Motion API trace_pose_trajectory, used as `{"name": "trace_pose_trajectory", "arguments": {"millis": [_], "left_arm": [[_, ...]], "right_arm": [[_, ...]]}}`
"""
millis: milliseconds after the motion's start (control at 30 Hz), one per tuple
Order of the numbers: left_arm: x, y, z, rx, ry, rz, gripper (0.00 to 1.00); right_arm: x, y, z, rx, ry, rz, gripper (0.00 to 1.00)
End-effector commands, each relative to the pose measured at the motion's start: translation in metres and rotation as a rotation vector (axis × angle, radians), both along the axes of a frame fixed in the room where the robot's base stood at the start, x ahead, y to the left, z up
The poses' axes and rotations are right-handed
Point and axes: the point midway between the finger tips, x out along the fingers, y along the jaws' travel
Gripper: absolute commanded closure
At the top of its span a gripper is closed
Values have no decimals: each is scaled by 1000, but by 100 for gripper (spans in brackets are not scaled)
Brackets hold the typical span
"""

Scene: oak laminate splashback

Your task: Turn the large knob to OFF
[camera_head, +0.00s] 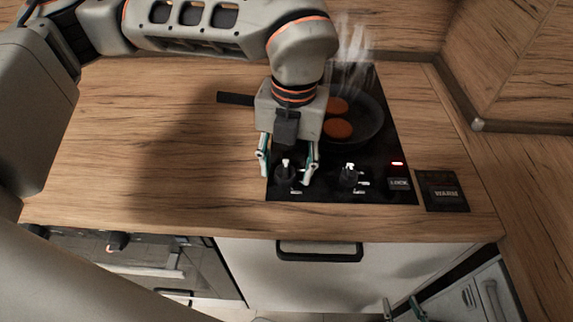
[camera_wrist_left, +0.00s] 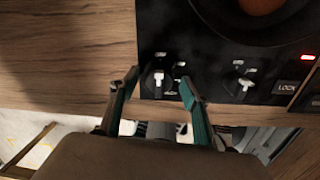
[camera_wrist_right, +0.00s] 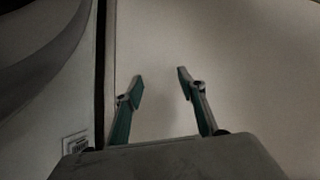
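Two dark knobs with white pointers sit at the front of the black cooktop (camera_head: 378,190). The left knob (camera_head: 285,172) is between the fingers of my left gripper (camera_head: 286,180); the right knob (camera_head: 350,177) stands apart to the right. In the left wrist view, the left knob (camera_wrist_left: 158,80) lies between the open fingertips (camera_wrist_left: 160,82), with gaps on both sides. The right knob (camera_wrist_left: 239,84) also shows there. I cannot tell which knob is larger, nor read their markings. My right gripper (camera_wrist_right: 160,77) is open and empty before a pale panel.
A steaming pan (camera_head: 368,125) with two orange-brown round pieces stands behind the knobs, its handle (camera_head: 236,99) pointing left. A LOCK label (camera_head: 399,184) lies under a lit red light (camera_head: 397,163). A WARM plate (camera_head: 443,192) is further right. The counter's left side is clear.

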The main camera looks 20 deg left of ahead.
Motion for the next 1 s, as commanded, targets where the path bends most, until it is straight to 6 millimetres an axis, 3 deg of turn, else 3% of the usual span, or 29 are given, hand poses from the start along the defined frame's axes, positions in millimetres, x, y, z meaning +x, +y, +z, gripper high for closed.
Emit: {"name": "trace_pose_trajectory", "arguments": {"millis": [367, 467, 800, 1000], "left_arm": [[0, 0, 5, 0, -1, -1, 54], [0, -1, 17, 0, -1, 0, 54], [1, -5, 85, -1, -4, 1, 54], [1, -6, 111, 1, -1, 0, 54]], "right_arm": [[4, -1, 1, -3, -7, 1, 60], [3, -1, 1, -2, -5, 1, 60], [2, -1, 1, -1, -4, -1, 60], [2, 0, 0, -1, -3, -1, 60]]}}
